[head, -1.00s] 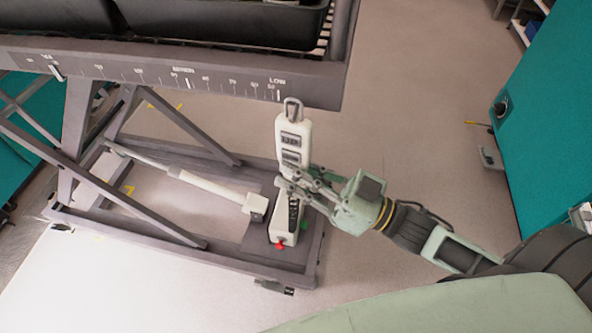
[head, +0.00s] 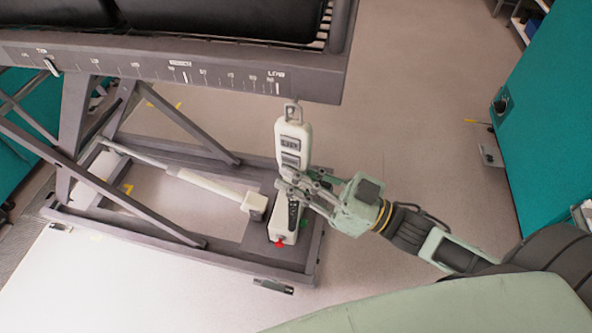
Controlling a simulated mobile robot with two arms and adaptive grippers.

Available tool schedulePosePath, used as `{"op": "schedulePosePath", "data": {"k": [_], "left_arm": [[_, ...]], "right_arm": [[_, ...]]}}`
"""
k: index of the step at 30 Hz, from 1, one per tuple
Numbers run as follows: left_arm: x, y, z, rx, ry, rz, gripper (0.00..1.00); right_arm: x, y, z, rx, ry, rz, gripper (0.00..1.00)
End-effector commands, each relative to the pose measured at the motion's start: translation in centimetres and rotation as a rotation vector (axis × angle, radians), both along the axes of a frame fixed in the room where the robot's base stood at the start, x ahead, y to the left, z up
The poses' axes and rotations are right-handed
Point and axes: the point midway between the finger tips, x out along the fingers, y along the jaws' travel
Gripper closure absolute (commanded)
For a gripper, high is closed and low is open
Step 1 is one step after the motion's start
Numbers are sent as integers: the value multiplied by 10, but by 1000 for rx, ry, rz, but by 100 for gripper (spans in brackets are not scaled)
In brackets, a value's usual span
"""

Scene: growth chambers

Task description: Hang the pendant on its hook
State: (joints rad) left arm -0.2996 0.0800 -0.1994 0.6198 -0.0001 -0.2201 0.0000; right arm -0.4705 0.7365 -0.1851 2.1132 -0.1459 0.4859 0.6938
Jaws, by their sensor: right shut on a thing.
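The pendant (head: 291,133) is a slim, pale control unit with dark button panels and a metal loop (head: 292,112) at its top. It is roughly upright beside the lift table's front right corner. My right gripper (head: 296,184) comes in from the right and is shut on it about midway down. The loop shows just under the table's rim (head: 225,78), close to its lower edge; whether it touches anything there is unclear. A hook is not clearly distinguishable. My left gripper is out of view.
Below the gripper, a pale part with a red knob (head: 280,241) shows over the lift's base frame (head: 150,226); its link to the pendant is unclear. Black trays (head: 225,18) stand on the table. A teal cabinet (head: 550,120) is at right. The floor between is open.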

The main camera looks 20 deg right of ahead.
Motion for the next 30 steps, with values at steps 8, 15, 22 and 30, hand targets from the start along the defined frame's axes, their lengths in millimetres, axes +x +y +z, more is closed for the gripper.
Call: {"op": "schedulePosePath", "data": {"k": [8, 15, 22, 30], "left_arm": [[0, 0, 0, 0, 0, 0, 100], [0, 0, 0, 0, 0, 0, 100], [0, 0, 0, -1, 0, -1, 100], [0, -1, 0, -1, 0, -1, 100]], "right_arm": [[0, 0, 1, 1, -2, 1, 74], [0, 0, 1, 1, -1, 0, 60], [0, 0, 0, -1, 1, 0, 52], [0, 0, 0, 0, 0, 0, 50]]}}
